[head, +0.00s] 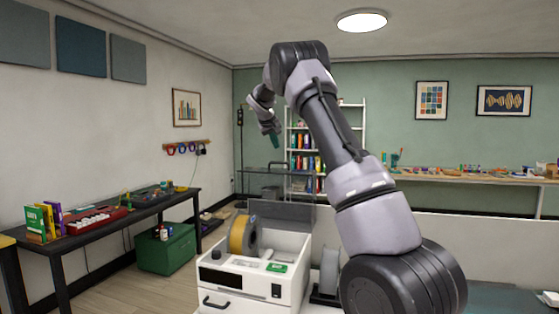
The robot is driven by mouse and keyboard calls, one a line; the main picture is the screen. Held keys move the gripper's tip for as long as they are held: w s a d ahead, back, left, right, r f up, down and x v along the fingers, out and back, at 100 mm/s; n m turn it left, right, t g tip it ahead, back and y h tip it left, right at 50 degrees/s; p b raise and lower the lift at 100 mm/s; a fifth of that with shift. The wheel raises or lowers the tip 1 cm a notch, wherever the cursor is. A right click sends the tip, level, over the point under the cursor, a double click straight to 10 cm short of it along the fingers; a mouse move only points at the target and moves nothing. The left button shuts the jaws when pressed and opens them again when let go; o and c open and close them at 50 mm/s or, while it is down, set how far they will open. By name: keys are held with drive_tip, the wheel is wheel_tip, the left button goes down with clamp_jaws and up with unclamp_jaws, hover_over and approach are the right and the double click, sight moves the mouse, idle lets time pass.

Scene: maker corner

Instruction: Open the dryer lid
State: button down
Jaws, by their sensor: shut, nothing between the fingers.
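The dryer (232,284) is a white box at the lower middle of the head view, with a dark display, a black handle and a switch on its front. A yellow-orange spool (242,236) sits in its open top. A grey panel (282,215), which looks like the dryer lid, stands raised at the box's back edge. My gripper (273,138) is shut and empty, high above and behind the dryer in the picture, apart from it.
A grey spool (329,270) stands right of the dryer. A black bench (150,208) with small items runs along the left wall, with a green chest (166,250) by it. A shelf (345,150) and a long worktable (460,178) stand at the back.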

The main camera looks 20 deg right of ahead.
drive_tip(key=w+d+f+m, duration=0.1)
drive_tip(key=w+f+m, duration=0.1)
drive_tip(key=w+d+f+m, duration=0.2)
drive_tip(key=w+d+f+m+t, duration=0.1)
drive_tip(key=w+f+m, duration=0.1)
drive_tip(key=m, duration=0.1)
drive_tip(key=shift+d+f+h, duration=0.2)
drive_tip(key=shift+f+h, duration=0.1)
drive_tip(key=shift+s+a+f, duration=0.3)
drive_tip(key=shift+s+a, duration=0.25)
drive_tip(key=shift+s, duration=0.3)
